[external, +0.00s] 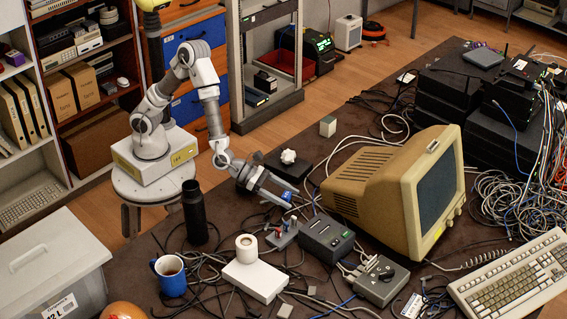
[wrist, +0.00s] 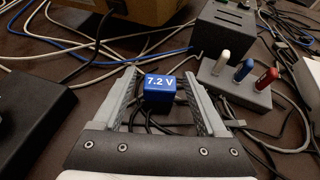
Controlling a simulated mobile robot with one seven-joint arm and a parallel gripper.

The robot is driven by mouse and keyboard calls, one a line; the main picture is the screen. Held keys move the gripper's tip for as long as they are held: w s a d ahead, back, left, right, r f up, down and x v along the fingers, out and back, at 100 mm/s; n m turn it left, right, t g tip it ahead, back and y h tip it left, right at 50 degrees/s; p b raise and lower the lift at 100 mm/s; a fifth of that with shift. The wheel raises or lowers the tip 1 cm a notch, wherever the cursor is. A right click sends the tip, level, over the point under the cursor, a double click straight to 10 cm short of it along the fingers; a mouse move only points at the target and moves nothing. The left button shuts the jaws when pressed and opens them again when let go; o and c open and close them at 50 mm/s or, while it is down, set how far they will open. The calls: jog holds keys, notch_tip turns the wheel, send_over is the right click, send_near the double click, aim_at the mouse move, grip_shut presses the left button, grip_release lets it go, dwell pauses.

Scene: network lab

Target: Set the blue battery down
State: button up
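The blue battery (wrist: 160,88), marked "7.2 V", sits between the fingertips of my gripper (wrist: 163,84) in the wrist view. In the external view the battery (external: 287,196) shows as a small blue patch at the fingertips of my gripper (external: 279,194), over the dark table (external: 140,262). Cables run below and behind the battery. The frames do not show clearly whether its underside touches the table.
A grey block with white, blue and red pegs (wrist: 236,88) stands just right of the battery. A dark box (external: 327,239) and a beige monitor (external: 395,190) stand close by. A black bottle (external: 194,212), blue mug (external: 170,276) and white box (external: 255,279) stand nearer the front. Loose cables clutter the table.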

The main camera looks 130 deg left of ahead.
jog(key=shift+r, duration=0.1)
jog(key=shift+r+p, duration=0.2)
jog(key=shift+p, duration=0.2)
jog(key=p+v, duration=0.1)
jog(key=v, duration=1)
jog(key=shift+s+r+p, duration=0.1)
jog(key=shift+s+p, duration=0.15)
jog(key=shift+p, duration=0.15)
jog(key=s+d+r+m+g+h, duration=0.2)
jog(key=s+d+r+m+h, duration=0.45)
jog(key=m, duration=1.55)
jog(key=s+r+m+g, duration=0.2)
jog(key=s+m, duration=0.7)
jog(key=s, duration=0.1)
jog(key=s+r+m+g+y, duration=0.1)
jog(key=s+r+m+g, duration=0.2)
jog(key=s+m, duration=0.6)
jog(key=shift+s+a, duration=0.25)
jog(key=shift+s, duration=0.15)
